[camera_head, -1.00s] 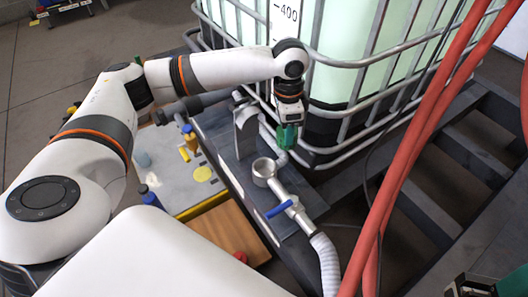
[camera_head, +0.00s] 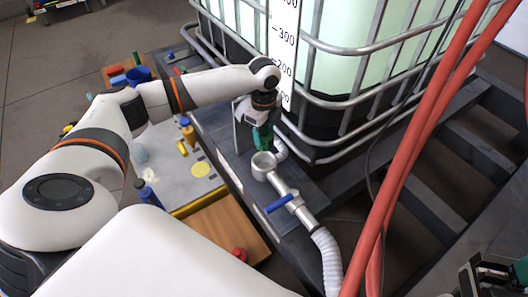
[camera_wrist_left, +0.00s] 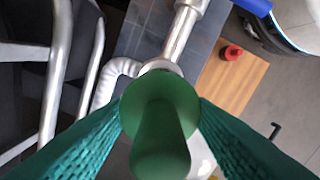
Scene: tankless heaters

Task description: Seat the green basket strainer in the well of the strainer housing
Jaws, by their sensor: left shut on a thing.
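My left gripper (camera_head: 263,138) is shut on the green basket strainer (camera_wrist_left: 160,120), which sits between its teal ribbed fingers in the left wrist view. In the head view the gripper points down just above the strainer housing (camera_head: 265,168), a grey metal body with an open round well. The fingers mostly hide the strainer there. In the left wrist view the strainer covers most of the housing mouth; a bit of its metal rim (camera_wrist_left: 160,66) shows behind. Whether they touch is unclear. Part of my right gripper (camera_head: 492,273) shows at the lower right corner; its jaws cannot be made out.
A blue-handled valve (camera_head: 279,204) and white ribbed hose (camera_head: 327,255) run from the housing. A caged tank (camera_head: 330,75) stands close behind. Red hoses (camera_head: 425,150) cross the right side. Bottles and a wooden board (camera_head: 215,232) lie left of the housing.

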